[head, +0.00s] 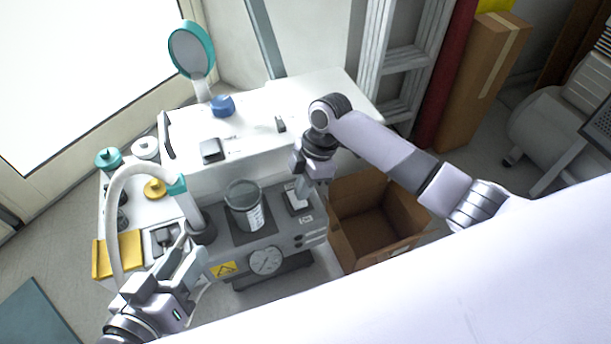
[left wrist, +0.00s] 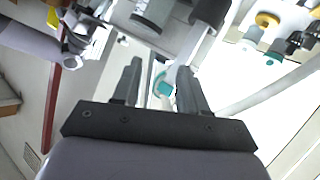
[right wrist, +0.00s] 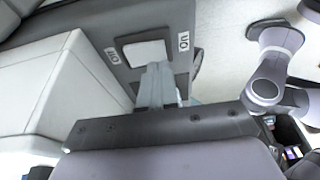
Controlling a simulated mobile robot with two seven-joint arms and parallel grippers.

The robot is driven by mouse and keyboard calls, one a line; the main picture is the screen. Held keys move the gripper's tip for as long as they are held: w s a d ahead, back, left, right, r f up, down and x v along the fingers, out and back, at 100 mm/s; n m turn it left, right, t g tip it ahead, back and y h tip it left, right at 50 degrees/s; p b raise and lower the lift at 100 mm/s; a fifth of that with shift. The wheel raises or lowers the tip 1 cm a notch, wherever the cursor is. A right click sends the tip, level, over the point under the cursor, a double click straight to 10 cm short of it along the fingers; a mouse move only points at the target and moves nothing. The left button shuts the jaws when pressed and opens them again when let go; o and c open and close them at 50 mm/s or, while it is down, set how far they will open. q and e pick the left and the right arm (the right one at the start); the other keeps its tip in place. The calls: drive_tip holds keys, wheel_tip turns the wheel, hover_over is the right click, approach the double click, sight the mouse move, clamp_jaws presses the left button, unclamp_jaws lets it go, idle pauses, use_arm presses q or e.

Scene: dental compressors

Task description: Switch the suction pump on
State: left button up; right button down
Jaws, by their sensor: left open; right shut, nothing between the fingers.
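The suction pump (head: 290,240) is a grey unit with a dark jar (head: 245,208), a round gauge (head: 265,261) and a yellow warning label. My right gripper (head: 301,192) is shut and empty, pointing down at the switch. In the right wrist view its fingertips (right wrist: 157,72) overlap the switch's near edge; I cannot tell whether they touch. My left gripper (head: 190,258) is open at the pump's left, near the pale hose (head: 122,200) with a teal end.
A white cabinet (head: 340,95) with a round teal-rimmed mirror (head: 191,52) stands behind the pump. An open cardboard box (head: 375,222) sits right of the pump. Jars and a yellow box (head: 118,255) crowd the left. A ladder (head: 400,60) leans behind.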

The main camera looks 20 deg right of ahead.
drive_tip(key=shift+s+f, duration=0.1)
drive_tip(key=shift+f, duration=0.6)
use_arm(q)
drive_tip(key=shift+d, duration=0.3)
